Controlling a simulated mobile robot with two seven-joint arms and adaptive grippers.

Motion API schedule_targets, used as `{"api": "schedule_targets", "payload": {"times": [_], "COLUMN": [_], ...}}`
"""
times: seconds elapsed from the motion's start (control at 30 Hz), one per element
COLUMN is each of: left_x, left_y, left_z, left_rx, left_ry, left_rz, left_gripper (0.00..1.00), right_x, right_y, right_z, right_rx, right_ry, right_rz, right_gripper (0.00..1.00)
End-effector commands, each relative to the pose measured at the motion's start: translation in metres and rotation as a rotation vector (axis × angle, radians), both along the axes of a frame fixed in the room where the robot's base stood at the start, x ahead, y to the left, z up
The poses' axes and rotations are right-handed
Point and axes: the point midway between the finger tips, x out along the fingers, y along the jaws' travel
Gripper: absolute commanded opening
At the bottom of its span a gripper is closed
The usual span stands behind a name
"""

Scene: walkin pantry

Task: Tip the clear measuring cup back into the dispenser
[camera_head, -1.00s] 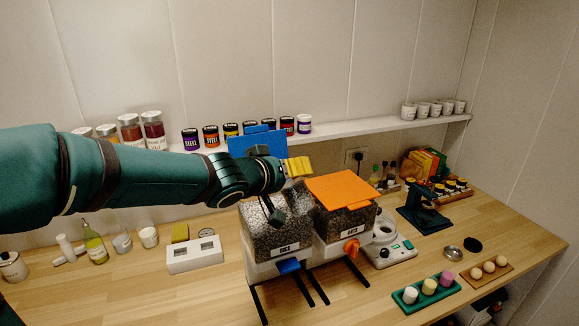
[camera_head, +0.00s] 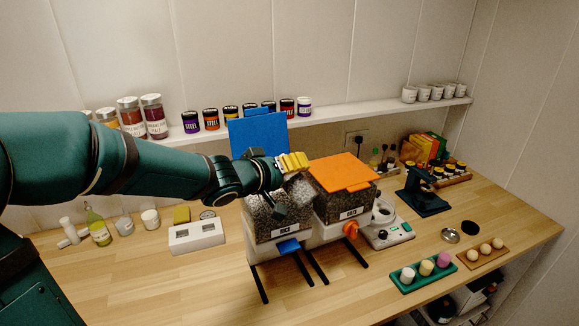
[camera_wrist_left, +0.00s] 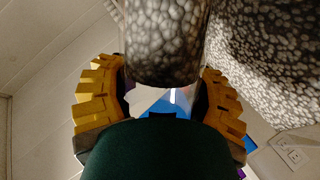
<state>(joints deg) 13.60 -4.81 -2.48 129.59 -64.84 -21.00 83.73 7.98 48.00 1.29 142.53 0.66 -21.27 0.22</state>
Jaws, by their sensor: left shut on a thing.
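The rice dispenser (camera_head: 268,228) is a clear bin of speckled grain with its blue lid (camera_head: 258,133) standing open. My left gripper (camera_head: 295,170) is over its open top, with yellow finger pads. It is shut on the clear measuring cup (camera_head: 300,186), which looks tilted and holds speckled grain. In the left wrist view the cup (camera_wrist_left: 165,45) sits between the two yellow fingers, with grain filling much of what shows. More grain shows at the upper right there. The arm hides part of the dispenser's opening. My right gripper is out of view.
The oats dispenser (camera_head: 345,203) stands close on the right with its orange lid (camera_head: 343,172) shut. A scale-like device (camera_head: 388,230) is beyond it. A white block (camera_head: 196,236) and small bottles stand left. Jars line the shelf (camera_head: 330,118) behind. The front left counter is clear.

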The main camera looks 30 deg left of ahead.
Motion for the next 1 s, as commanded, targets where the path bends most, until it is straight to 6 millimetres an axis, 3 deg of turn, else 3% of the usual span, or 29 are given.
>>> {"api": "schedule_targets", "payload": {"times": [0.03, 0.47, 1.0], "left_x": [-0.002, -0.002, -0.002], "left_y": [0.001, 0.002, 0.004], "left_z": [-0.012, -0.033, -0.024], "left_rx": [-0.008, -0.115, -0.288], "left_ry": [0.024, 0.044, 0.071], "left_rz": [0.002, 0.003, 0.001], "left_gripper": [0.19, 0.25, 0.22], "right_x": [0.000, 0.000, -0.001], "right_y": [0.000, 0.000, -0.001], "right_z": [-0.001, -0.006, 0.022], "right_rx": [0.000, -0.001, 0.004], "right_ry": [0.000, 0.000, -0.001], "right_rz": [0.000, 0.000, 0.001], "right_gripper": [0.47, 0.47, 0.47]}}
